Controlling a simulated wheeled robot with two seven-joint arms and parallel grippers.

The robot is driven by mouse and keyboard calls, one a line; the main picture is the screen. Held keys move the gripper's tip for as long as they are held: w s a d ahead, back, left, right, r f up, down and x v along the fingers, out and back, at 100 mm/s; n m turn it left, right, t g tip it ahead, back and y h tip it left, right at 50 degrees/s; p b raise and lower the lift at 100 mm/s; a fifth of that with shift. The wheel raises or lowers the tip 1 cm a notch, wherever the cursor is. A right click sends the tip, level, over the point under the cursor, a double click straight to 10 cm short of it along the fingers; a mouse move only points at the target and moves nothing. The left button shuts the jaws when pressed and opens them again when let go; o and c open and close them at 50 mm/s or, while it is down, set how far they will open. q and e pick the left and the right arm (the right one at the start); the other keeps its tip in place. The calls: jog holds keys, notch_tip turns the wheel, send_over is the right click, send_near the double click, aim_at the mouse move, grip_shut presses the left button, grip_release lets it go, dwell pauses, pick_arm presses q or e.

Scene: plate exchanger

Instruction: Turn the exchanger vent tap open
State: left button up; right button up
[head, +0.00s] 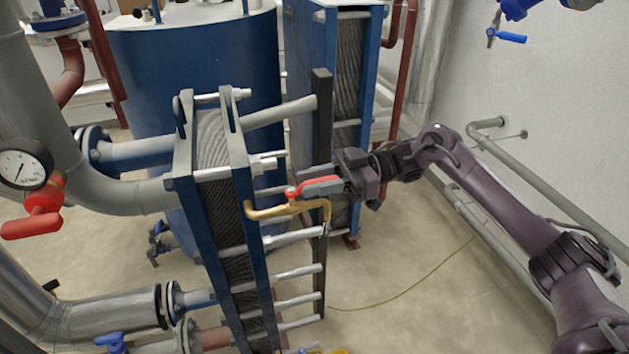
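The vent tap is a brass pipe (272,212) that comes out of the near blue plate exchanger (182,150), runs right and bends down at its end. Its red lever (300,190) sits on top and points right, roughly along the pipe. My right gripper (325,188) comes in from the right and is at the lever's outer end. A grey finger overlaps the near side of the lever. The far finger is hidden, so I cannot tell whether the grip is closed on the lever. My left gripper is out of view.
A dark upright bar (321,110) and several tie rods (292,239) are close around the tap. A second exchanger (305,50) and a blue tank (200,75) stand behind. A gauge (22,168) and another red-handled valve (34,226) are left.

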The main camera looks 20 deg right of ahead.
aim_at(337, 177)
jog(key=shift+o, duration=1)
jog(key=shift+d, duration=0.2)
jog(key=d+b, duration=0.2)
jog(key=d, duration=0.4)
jog(key=shift+s+d+f+b, duration=0.1)
jog(key=shift+d+f+b, duration=0.05)
jog(key=shift+b, duration=0.2)
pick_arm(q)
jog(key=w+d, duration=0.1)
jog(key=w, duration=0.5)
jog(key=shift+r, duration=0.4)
pick_arm(e)
jog(key=shift+s+d, duration=0.1)
jog(key=shift+d, duration=0.45)
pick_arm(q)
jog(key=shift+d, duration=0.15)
